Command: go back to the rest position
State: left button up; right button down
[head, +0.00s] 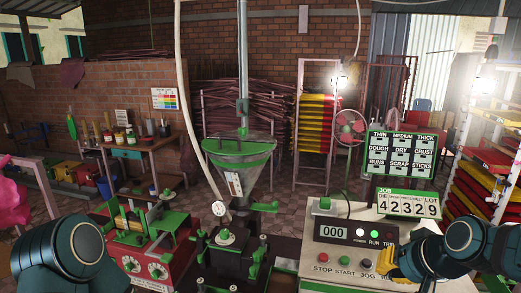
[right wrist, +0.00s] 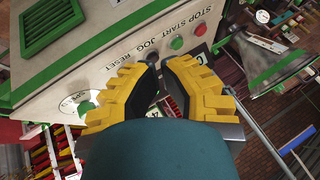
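My right gripper (head: 388,264) has yellow fingers and is at the right front corner of the white control box (head: 318,252) in the head view. In the right wrist view, its two yellow fingers with black pads (right wrist: 160,68) have a narrow gap between them and nothing held in it. The box's button panel (right wrist: 140,58) is just beyond the fingertips there; I cannot tell whether they touch it. My left arm (head: 68,255) comes in at the lower left of the head view, and its gripper is out of view.
A hopper with a green rim (head: 238,150) stands in the middle. A red machine with dials (head: 150,255) stands left of it. Racks with red and yellow trays (head: 480,180) stand at right.

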jog(key=s+a+f+n+g, duration=0.15)
jog(key=a+f, duration=0.25)
jog(key=f, duration=0.7)
jog(key=a+f+g, duration=0.2)
jog(key=a+f, duration=0.3)
jog(key=f, duration=0.7)
pick_arm(q)
jog(key=shift+s+d, duration=0.1)
jog(key=shift+s, duration=0.15)
pick_arm(e)
jog(key=s+a+f, duration=0.3)
jog(key=s+f, duration=0.1)
jog(key=f, duration=0.2)
jog(key=s+a+f+n+g+y, duration=0.1)
jog(key=s+a+f, duration=0.3)
jog(key=s+f, duration=0.1)
jog(key=shift+s+f, duration=0.2)
jog(key=shift+f, duration=0.7)
